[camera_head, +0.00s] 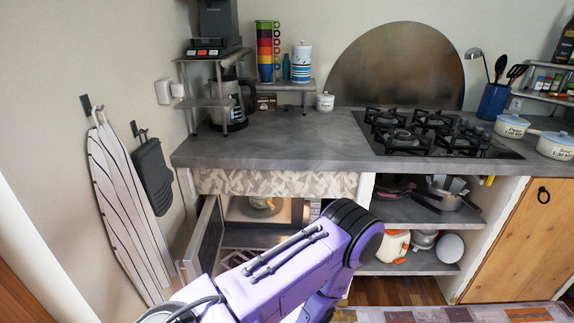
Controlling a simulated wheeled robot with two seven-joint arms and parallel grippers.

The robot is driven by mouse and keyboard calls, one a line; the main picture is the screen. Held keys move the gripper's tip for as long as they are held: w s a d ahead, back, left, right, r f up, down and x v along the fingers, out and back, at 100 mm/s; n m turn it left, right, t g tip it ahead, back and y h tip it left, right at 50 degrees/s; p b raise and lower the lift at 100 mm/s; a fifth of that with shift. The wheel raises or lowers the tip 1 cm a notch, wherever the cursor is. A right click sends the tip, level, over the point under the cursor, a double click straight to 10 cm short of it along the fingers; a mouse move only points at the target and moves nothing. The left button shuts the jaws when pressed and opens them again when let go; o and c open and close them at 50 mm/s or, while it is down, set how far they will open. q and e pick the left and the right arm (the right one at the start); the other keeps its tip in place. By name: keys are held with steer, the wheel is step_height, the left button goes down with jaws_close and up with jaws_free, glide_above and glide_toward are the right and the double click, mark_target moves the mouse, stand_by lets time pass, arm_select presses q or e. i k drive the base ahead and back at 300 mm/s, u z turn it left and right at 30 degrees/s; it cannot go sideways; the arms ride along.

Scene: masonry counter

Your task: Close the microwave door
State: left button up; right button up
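The microwave (292,212) sits in the compartment under the left part of the counter. Its door (207,241) stands open, swung out toward me at the left side of the opening. Neither gripper shows in this view, so I cannot see whether either one touches the door.
Open shelves (420,210) with pans are at right of the microwave. An ironing board (125,205) hangs on the left wall, near the door.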

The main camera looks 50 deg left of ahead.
mark_target(201, 257)
steer(key=i, duration=0.75)
steer(key=u, duration=2.2)
steer(key=i, duration=0.5)
steer(key=u, duration=0.05)
